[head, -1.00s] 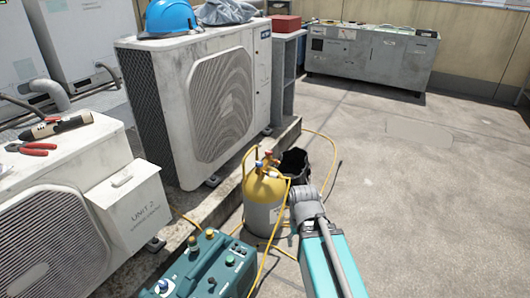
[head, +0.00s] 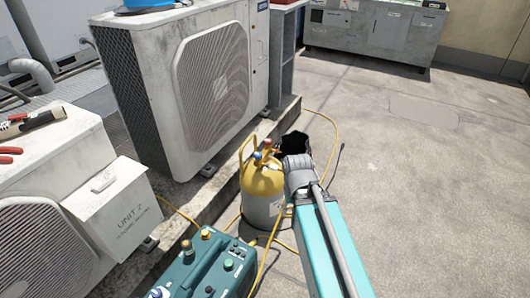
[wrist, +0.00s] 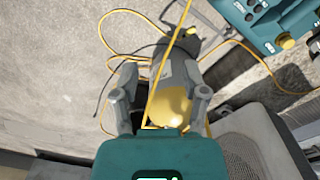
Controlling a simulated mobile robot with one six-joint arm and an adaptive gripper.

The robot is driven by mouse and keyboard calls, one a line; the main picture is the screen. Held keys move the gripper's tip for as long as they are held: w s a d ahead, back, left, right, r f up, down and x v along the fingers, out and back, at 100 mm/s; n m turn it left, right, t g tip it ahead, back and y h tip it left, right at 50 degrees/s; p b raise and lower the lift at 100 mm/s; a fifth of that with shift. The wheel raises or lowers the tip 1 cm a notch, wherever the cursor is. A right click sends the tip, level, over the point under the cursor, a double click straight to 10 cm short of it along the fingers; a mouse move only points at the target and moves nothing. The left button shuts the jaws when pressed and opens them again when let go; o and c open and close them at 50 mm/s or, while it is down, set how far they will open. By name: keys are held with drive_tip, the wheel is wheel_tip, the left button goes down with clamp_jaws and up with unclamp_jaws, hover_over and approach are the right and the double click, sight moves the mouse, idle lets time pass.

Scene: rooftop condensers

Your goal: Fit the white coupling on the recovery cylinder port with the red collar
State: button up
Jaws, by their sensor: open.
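The recovery cylinder (head: 262,207) stands upright on the roof, grey below with a yellow top. A red knob (head: 267,143) and a blue knob (head: 257,155) sit on its top. In the wrist view, my gripper (wrist: 163,92) is open, with one finger on each side of the picture of the cylinder (wrist: 172,104). I cannot tell how far it is from the cylinder.
A teal machine (head: 200,270) with knobs stands in front of the cylinder. A yellow hose (head: 268,250) runs beside it. A large condenser (head: 185,95) is to the left. The concrete on the right (head: 430,190) is clear.

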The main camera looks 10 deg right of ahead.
drive_tip(key=shift+o, duration=1.3)
drive_tip(key=shift+w, duration=0.1)
drive_tip(key=n+t+h, duration=0.3)
drive_tip(key=n+t, duration=0.2)
drive_tip(key=n, duration=0.7)
approach(270, 166)
wheel_tip(270, 166, up, 3)
drive_tip(key=s, duration=0.1)
drive_tip(key=shift+s+a+p, duration=0.1)
drive_tip(key=shift+a+p, duration=0.35)
drive_tip(key=shift+a, duration=0.05)
drive_tip(key=shift+f+m, duration=0.1)
drive_tip(key=shift+m, duration=0.2)
drive_tip(key=b+x, duration=1.2)
drive_tip(key=x, duration=0.1)
drive_tip(key=shift+d+f, duration=0.25)
